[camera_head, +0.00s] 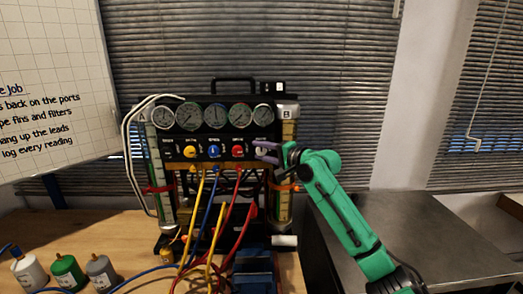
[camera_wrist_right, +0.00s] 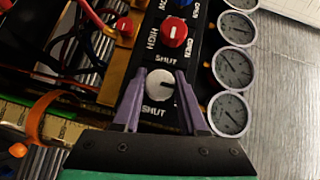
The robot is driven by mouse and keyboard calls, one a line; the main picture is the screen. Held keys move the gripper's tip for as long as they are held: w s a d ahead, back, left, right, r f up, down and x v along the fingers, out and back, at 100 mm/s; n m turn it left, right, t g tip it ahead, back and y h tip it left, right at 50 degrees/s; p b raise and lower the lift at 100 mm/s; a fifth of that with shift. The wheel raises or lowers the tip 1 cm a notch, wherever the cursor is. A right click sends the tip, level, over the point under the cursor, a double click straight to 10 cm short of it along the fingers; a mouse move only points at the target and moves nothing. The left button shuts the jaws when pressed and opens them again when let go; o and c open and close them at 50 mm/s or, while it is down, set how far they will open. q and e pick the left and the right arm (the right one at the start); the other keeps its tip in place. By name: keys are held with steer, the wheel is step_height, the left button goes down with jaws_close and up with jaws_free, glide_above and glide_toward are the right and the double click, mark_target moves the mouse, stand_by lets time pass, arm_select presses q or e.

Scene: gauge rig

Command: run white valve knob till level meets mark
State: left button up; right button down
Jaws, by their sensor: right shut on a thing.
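The white valve knob (camera_wrist_right: 160,88) is at the end of the knob row on the black gauge panel (camera_head: 205,168). "SHUT" labels show around it in the wrist view, and a dark pointer line marks its face. My right gripper (camera_wrist_right: 158,98) has its purple fingers on either side of the knob, shut on it. In the head view the right gripper (camera_head: 264,153) comes from the right and covers most of the knob. Sight tubes marked A (camera_head: 153,165) and B (camera_head: 287,135) flank the panel; their exact levels are too small to read. My left gripper is not in view.
Yellow (camera_head: 190,151), blue (camera_head: 214,151) and red (camera_head: 237,151) knobs sit beside the white one. Several gauges line the panel above. Coloured hoses (camera_head: 215,215) hang below. Several small bottles (camera_head: 66,271) stand at front left. A grey metal worktop (camera_head: 430,225) lies clear at right.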

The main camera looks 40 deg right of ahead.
steer(key=shift+f, duration=0.15)
steer(key=shift+c, duration=2.2)
jaws_free()
steer(key=s+d+r+b, duration=0.1)
steer(key=s+b, duration=0.5)
steer(key=s, duration=0.8)
steer(key=shift+s+d+r, duration=0.15)
steer(key=shift+d+r, duration=0.25)
steer(key=shift+r, duration=0.05)
steer(key=shift+f, duration=0.1)
